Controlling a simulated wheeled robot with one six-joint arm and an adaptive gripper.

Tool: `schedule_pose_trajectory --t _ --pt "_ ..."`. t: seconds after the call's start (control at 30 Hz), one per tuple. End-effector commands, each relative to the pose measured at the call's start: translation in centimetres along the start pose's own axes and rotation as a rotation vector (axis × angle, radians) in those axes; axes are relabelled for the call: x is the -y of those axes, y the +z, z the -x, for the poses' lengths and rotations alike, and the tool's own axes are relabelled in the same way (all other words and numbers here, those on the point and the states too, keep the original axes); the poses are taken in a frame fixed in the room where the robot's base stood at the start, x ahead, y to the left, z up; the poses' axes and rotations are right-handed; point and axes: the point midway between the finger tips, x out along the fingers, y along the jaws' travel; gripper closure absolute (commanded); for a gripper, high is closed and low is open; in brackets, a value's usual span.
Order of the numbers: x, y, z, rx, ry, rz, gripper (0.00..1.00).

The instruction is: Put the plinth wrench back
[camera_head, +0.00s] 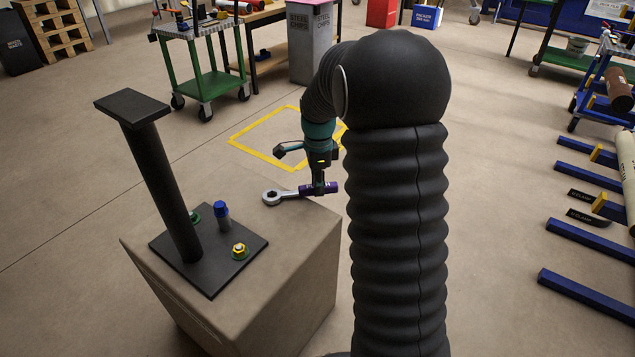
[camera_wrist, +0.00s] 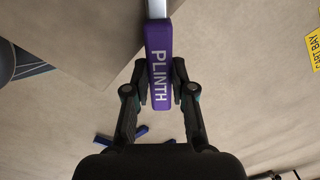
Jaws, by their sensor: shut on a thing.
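The plinth wrench (camera_head: 290,194) has a silver ring end and a purple handle. My gripper (camera_head: 319,187) is shut on that handle, and the wrench lies about level. In the wrist view the handle (camera_wrist: 159,65) reads PLINTH and sits between my two fingers (camera_wrist: 160,88). The ring end is at the far right corner of the concrete plinth (camera_head: 285,285), while the handle and gripper are out past its edge. I cannot tell whether the ring touches the plinth top.
A yellow floor outline (camera_head: 262,150) lies behind. A green cart (camera_head: 208,80) stands farther back. Blue rails (camera_head: 590,240) lie right.

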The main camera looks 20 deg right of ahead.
Motion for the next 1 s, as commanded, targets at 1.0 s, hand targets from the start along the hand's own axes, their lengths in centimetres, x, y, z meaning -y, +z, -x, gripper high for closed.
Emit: schedule_pose_trajectory --t 1.0 --pt "0.01 0.02 -0.32 0.000 0.000 0.000 0.70"
